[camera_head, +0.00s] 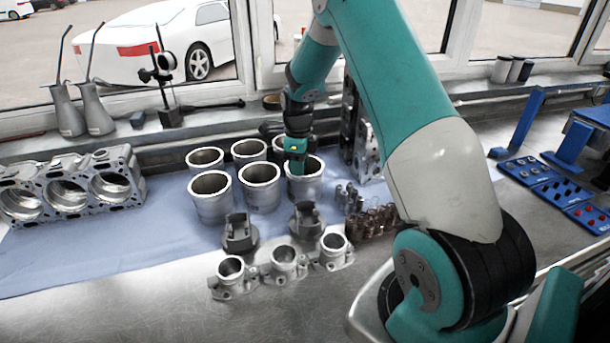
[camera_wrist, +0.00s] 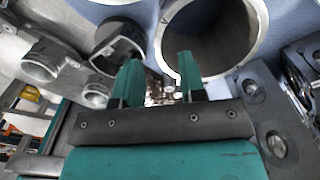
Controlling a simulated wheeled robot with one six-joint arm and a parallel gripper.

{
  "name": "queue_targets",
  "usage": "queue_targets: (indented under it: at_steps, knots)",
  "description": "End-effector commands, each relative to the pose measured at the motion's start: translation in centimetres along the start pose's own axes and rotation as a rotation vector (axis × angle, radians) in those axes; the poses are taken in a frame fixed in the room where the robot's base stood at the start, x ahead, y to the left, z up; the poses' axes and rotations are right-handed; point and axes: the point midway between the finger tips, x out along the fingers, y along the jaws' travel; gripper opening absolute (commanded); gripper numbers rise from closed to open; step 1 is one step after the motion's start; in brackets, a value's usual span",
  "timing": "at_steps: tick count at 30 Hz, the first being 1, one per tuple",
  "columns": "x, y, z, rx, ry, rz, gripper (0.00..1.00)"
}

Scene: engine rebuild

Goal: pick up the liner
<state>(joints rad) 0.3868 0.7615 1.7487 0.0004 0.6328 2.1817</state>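Several silver, open-topped cylinder liners stand upright in two rows on a blue mat (camera_head: 160,235). My gripper (camera_head: 297,168) points down at the mouth of the front-row right liner (camera_head: 306,188). In the wrist view, that liner's round rim (camera_wrist: 258,30) is close ahead. My gripper (camera_wrist: 158,64) has its two green fingers apart. The right finger overlaps the liner's mouth and the left one is outside the rim. I cannot tell whether either touches the wall. The front-row left liner (camera_head: 211,198) and middle liner (camera_head: 260,187) stand beside it. My arm partly hides the back-row right liner.
Two dark grey pistons (camera_head: 239,234) (camera_head: 306,219) stand in front of the liners, with a three-bore metal part (camera_head: 284,262) nearer. Small springs (camera_head: 372,222) are to the right. An engine block (camera_head: 70,188) lies at left. The front left bench is clear.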

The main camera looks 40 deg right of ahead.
Motion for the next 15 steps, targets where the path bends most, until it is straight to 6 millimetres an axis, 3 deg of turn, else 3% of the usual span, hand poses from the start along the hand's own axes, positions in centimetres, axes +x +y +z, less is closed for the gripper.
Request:
queue_targets:
  at_steps: [11,15]
  knots:
    - [3.2,0.0,-0.1,-0.002,0.001,0.003,0.38]
    - [5.3,-0.1,-0.1,-0.002,0.002,0.003,0.38]
